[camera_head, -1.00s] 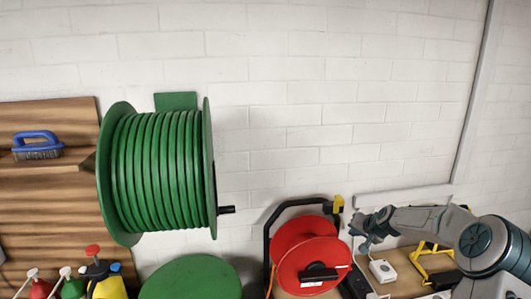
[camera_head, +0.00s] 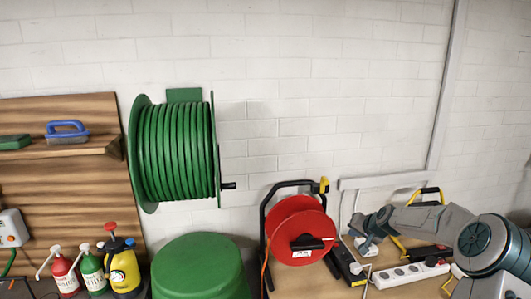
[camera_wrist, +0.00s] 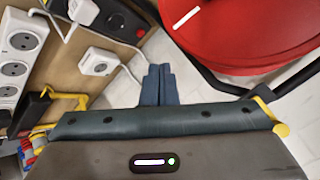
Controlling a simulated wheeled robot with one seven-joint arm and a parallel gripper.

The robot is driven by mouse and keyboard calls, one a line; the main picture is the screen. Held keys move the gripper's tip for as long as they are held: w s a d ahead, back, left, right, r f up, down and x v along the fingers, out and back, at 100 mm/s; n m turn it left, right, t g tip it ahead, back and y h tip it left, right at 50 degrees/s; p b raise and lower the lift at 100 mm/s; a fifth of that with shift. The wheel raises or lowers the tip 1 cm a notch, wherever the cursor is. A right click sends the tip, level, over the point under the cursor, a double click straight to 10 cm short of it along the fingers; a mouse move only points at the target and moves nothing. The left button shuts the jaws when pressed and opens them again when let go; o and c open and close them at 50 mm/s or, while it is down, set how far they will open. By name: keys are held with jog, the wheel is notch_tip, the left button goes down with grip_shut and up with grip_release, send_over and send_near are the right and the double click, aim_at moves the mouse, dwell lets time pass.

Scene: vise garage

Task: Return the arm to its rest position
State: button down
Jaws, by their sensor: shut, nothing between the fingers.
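My gripper (camera_head: 367,243) is at the right of the head view, at the end of my arm, which reaches in from the lower right.
White power strips (camera_head: 410,273) and cables lie on the wooden bench (camera_head: 345,292). A green hose reel (camera_head: 175,150) hangs on the white brick wall, with a green round container (camera_head: 198,268) below. Spray bottles (camera_head: 122,270) stand at the lower left. The wall area above my arm is clear.

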jog(key=s+a+r+n+g+h+b, duration=0.1)
jog(key=s+a+r+n+g+b, duration=0.1)
jog(key=s+a, duration=0.55)
jog(key=s+a+r+n+g+h+b, duration=0.1)
jog(key=s+a+r+n+b, duration=0.15)
jog(key=s+a, duration=0.5)
jog(key=s+f+g+b, duration=0.1)
jog(key=s+b, duration=0.1)
jog(key=s, duration=1.3)
jog(key=s+f+n+g+b, duration=0.1)
jog(key=s+f+b, duration=0.1)
jog(key=s, duration=1.2)
jog(key=shift+s+a+f+h+b, duration=0.15)
jog(key=shift+s+a+h+b, duration=0.2)
jog(key=shift+b, duration=0.3)
